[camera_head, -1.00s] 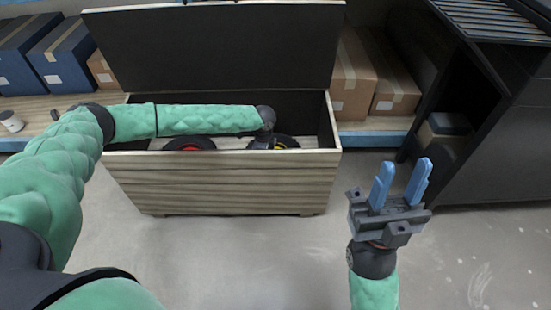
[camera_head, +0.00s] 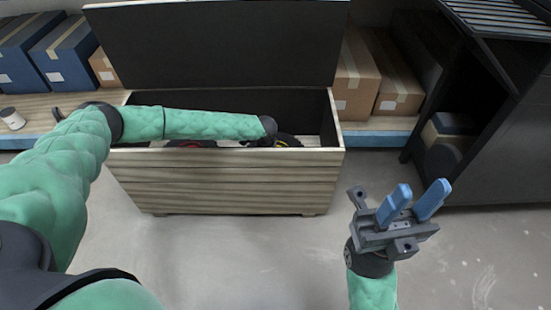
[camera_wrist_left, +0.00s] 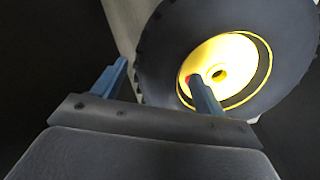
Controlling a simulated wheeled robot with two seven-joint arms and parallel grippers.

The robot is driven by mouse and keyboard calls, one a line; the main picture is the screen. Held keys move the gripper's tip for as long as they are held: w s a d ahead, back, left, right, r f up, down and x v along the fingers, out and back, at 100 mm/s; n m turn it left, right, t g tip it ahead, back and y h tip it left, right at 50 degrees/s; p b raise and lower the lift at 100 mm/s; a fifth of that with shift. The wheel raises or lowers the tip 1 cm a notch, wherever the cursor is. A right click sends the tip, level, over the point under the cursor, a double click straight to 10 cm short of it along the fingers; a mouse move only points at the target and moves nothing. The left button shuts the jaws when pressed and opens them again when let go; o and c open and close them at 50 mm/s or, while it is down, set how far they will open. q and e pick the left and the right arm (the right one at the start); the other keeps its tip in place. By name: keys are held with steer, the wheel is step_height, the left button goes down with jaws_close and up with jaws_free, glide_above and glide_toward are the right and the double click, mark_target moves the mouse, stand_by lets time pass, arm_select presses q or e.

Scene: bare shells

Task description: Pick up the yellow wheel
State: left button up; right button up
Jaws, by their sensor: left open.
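The yellow wheel (camera_head: 284,141) has a black tyre and a yellow hub. It lies inside the open wooden chest (camera_head: 225,187), at the right part, mostly hidden by my left arm and the front wall. In the left wrist view the yellow wheel (camera_wrist_left: 285,40) fills the upper right. My left gripper (camera_wrist_left: 158,80) is open; its right finger overlaps the yellow hub and its left finger is beside the tyre. I cannot tell whether it touches the wheel. My right gripper (camera_head: 413,200) is open and empty above the floor, right of the chest.
A red-hubbed wheel (camera_head: 190,144) is in the chest behind my left arm. The raised lid (camera_head: 215,45) stands behind. Boxes (camera_head: 398,95) sit on a shelf behind, and a black cabinet (camera_head: 490,140) stands at right. The floor in front is clear.

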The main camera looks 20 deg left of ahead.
arm_select(q)
step_height(320, 180, down, 2)
steer(key=shift+f, duration=0.1)
steer(key=c, duration=1.2)
